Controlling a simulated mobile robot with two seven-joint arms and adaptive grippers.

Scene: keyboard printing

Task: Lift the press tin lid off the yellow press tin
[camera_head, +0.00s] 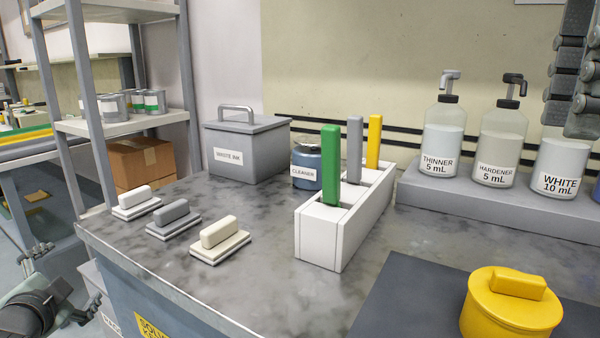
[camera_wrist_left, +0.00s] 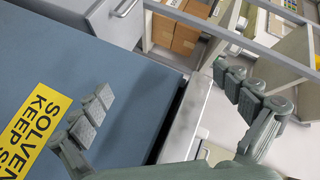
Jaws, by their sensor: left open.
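The yellow press tin (camera_head: 505,325) stands at the bottom right of the head view, cut off by the frame edge. Its yellow lid (camera_head: 512,306), with a block-shaped handle (camera_head: 515,283) on top, sits on it. My left gripper (camera_head: 70,275) is at the far left, off the bench's front edge and far from the tin. In the left wrist view (camera_wrist_left: 162,80) its fingers are spread and empty, beside the bench's blue side panel. My right gripper (camera_head: 575,90) hangs at the top right, above the bottles and well above the tin; its opening is unclear.
A dark mat (camera_head: 400,310) lies around the tin. A white rack (camera_head: 345,225) holds green, grey and yellow upright pieces. Pump bottles (camera_head: 443,140) stand on a grey ledge behind.

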